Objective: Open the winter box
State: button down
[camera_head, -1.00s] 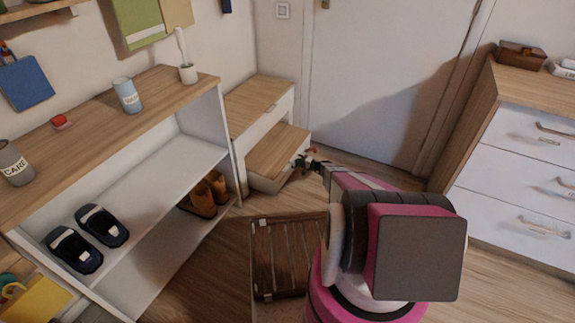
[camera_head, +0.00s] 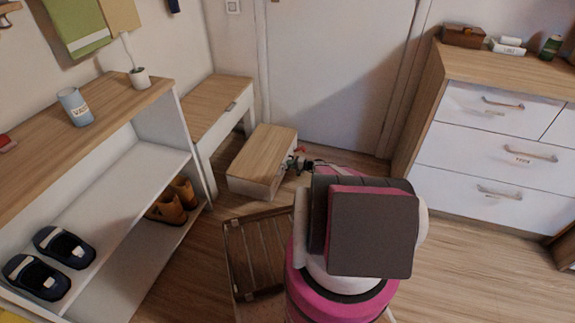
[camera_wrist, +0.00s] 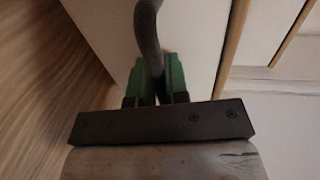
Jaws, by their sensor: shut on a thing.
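A low white box with a wooden top (camera_head: 264,152) stands on the floor just in front of the bench (camera_head: 212,98). I take it for the winter box, but I cannot read any label on it. The wooden top looks flat and closed. The box's inside is hidden.
A shelf unit (camera_head: 130,150) with slippers and brown boots stands at left. A slatted wooden crate (camera_head: 258,255) lies close in front of me. A white dresser (camera_head: 480,150) stands at right, and a door (camera_head: 335,70) is behind.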

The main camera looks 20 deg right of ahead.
jog(key=c, duration=1.1)
grip_release()
jog(key=v, duration=1)
jog(key=shift+s+d+r, duration=0.1)
jog(key=shift+s+d, duration=0.1)
jog(key=shift+d, duration=0.1)
